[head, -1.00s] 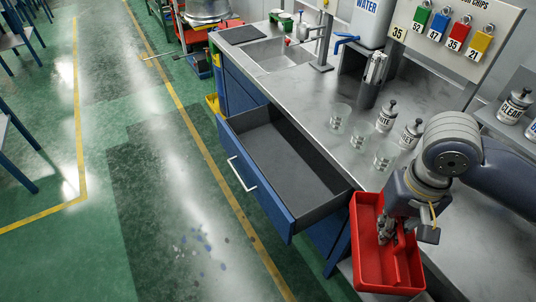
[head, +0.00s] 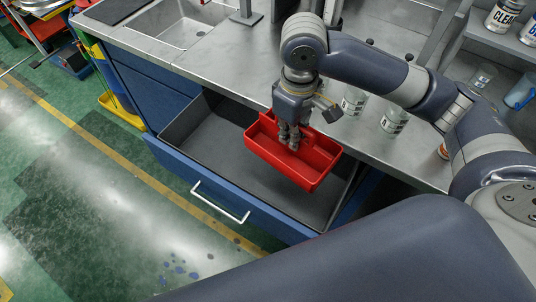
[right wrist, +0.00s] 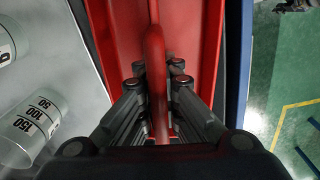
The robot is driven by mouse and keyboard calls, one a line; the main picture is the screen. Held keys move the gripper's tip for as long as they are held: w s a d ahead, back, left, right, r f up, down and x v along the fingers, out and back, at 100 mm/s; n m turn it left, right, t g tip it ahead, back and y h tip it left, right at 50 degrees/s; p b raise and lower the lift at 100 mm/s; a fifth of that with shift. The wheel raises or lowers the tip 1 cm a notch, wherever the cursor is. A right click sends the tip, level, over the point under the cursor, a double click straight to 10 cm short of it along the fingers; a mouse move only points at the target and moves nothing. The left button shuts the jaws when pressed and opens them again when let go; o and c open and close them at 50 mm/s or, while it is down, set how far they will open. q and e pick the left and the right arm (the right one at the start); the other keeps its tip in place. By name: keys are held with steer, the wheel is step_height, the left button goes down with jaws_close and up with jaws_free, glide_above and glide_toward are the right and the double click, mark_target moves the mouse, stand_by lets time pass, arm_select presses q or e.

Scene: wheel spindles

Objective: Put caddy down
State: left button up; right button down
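The red caddy (head: 318,172) is a shallow open tray with a central handle. In the head view it hangs over the right part of the open drawer (head: 205,168); I cannot tell whether it touches the drawer floor. My right gripper (head: 289,143) is shut on the caddy's handle from above. The right wrist view shows the red handle (right wrist: 156,70) between the fingers, with the tray's red walls (right wrist: 105,30) on both sides. My left gripper is not in view.
The steel counter (head: 237,65) runs behind the drawer, with a sink (head: 185,22) at the left. Glass beakers (head: 394,122) stand on the counter near my right arm. Labelled jars (head: 503,17) sit on a shelf at right. The left of the drawer is empty.

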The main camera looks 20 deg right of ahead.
mark_target(291, 150)
steer(key=shift+n, duration=0.9)
step_height(291, 150, down, 5)
steer(key=shift+d+r+b, duration=0.1)
steer(key=shift+b, duration=0.75)
step_height(291, 150, down, 12)
steer(key=shift+f+b, duration=0.2)
steer(key=shift+b, duration=0.4)
steer(key=w, duration=0.1)
steer(key=w+a, duration=0.1)
steer(key=w, duration=0.2)
steer(key=shift+a+r, duration=0.2)
steer(key=shift+a, duration=0.1)
steer(key=shift+w+a, duration=0.2)
steer(key=shift+w, duration=0.25)
steer(key=w, duration=0.1)
steer(key=w+a, duration=0.1)
steer(key=w, duration=0.1)
steer(key=shift+a, duration=0.1)
steer(key=shift+f, duration=0.5)
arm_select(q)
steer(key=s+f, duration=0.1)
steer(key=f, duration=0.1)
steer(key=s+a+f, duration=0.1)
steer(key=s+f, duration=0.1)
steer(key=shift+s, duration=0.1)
arm_select(e)
steer(key=shift+s+f, duration=0.1)
